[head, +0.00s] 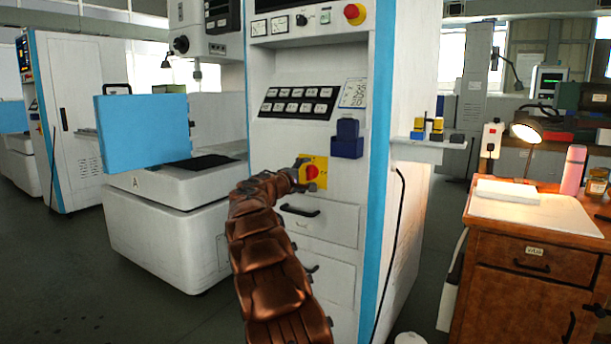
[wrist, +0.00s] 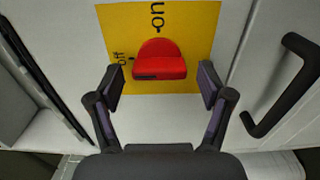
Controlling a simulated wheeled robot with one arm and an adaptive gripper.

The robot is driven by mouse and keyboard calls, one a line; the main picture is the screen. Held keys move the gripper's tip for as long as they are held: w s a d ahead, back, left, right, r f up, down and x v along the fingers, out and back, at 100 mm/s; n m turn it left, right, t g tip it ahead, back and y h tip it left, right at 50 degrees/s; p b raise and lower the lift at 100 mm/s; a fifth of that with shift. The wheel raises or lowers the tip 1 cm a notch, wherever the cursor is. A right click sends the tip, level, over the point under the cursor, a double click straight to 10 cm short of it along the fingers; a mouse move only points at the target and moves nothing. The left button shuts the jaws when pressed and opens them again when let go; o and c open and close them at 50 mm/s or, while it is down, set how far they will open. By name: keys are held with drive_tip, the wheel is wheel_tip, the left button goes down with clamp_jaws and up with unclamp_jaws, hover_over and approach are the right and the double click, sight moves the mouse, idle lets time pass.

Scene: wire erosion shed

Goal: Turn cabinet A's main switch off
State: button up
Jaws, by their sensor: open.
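The main switch is a red rotary knob (head: 312,172) on a yellow plate (head: 321,162), on the front of the white cabinet (head: 335,50) with blue edge strips. My gripper (head: 299,174) is open in front of the switch. In the wrist view its fingers (wrist: 160,82) stand either side of the knob, apart from it.
A drawer with a black handle (head: 300,210) lies below the switch; a handle (wrist: 285,85) shows right in the wrist view. A dark blue box (head: 347,140) juts out at the switch's upper right. A button panel (head: 298,102) is above. A machine base marked A (head: 150,215) stands left.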

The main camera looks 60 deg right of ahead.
drive_tip(key=a, duration=1.2)
drive_tip(key=shift+s, duration=0.3)
idle(0.5)
